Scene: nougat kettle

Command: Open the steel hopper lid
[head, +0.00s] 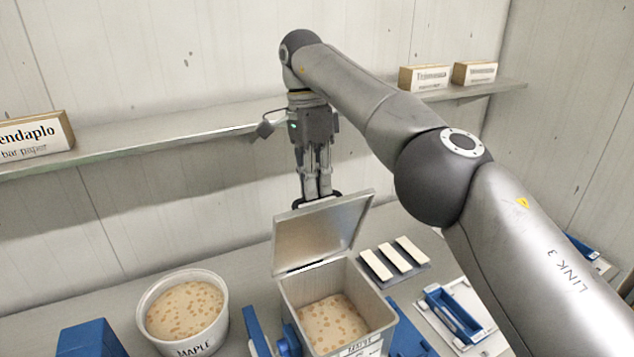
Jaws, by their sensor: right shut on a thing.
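The steel hopper (372,290) stands on the worktop with its lid (318,232) raised and tilted back, so the nougat mix inside shows. My right gripper (318,195) points down at the lid's upper edge. It is shut on the lid's dark handle (336,197), which is partly hidden behind the fingers. The lid's hinge edge meets the hopper's back rim. My left gripper is out of view.
A round MAPLE tub (218,328) stands left of the hopper, near a blue block (90,340). Pale bars (393,258) and a blue-framed tray (455,315) lie to the right. A wall shelf (180,130) with labelled boxes runs behind my right arm.

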